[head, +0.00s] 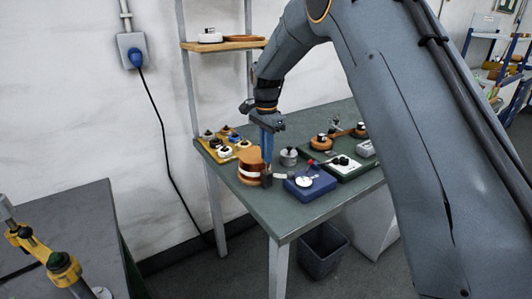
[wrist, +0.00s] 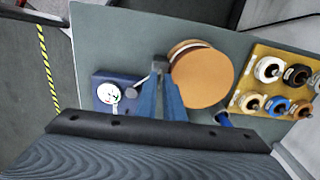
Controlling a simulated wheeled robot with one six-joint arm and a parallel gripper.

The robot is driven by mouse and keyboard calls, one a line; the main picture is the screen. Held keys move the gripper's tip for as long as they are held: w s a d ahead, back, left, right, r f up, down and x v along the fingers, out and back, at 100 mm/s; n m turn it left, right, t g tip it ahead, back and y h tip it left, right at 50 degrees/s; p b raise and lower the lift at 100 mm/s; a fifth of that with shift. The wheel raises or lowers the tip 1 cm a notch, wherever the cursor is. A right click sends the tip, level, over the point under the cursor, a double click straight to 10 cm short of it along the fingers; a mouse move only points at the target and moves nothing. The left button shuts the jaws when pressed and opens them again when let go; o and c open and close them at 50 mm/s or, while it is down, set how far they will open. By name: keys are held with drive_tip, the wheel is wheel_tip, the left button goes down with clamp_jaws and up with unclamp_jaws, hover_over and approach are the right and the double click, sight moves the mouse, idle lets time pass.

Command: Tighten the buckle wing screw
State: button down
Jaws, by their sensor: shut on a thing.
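A round stack (head: 250,160) with an orange-brown top and a pale band around its side stands near the table's front left edge. From above, it is an orange disc (wrist: 203,78) in the wrist view. A small dark buckle (head: 267,181) sits against its right side. My gripper (head: 267,171) points down at the buckle, its blue fingers close together. In the wrist view the fingertips (wrist: 161,68) meet at a small grey part beside the disc. They are shut on what appears to be the wing screw, mostly hidden between them.
A blue box (head: 310,184) with a white dial and a red-tipped lever stands close on the right. A yellow rack (head: 216,150) of spools lies on the left.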

drive_tip(key=shift+s, duration=0.15)
idle(0.4)
drive_tip(key=c, duration=2)
unclamp_jaws()
drive_tip(key=shift+r, duration=0.1)
drive_tip(key=shift+r, duration=0.35)
wheel_tip(320, 180, up, 7)
drive_tip(key=shift+f+b, duration=0.1)
drive_tip(key=shift+b, duration=1)
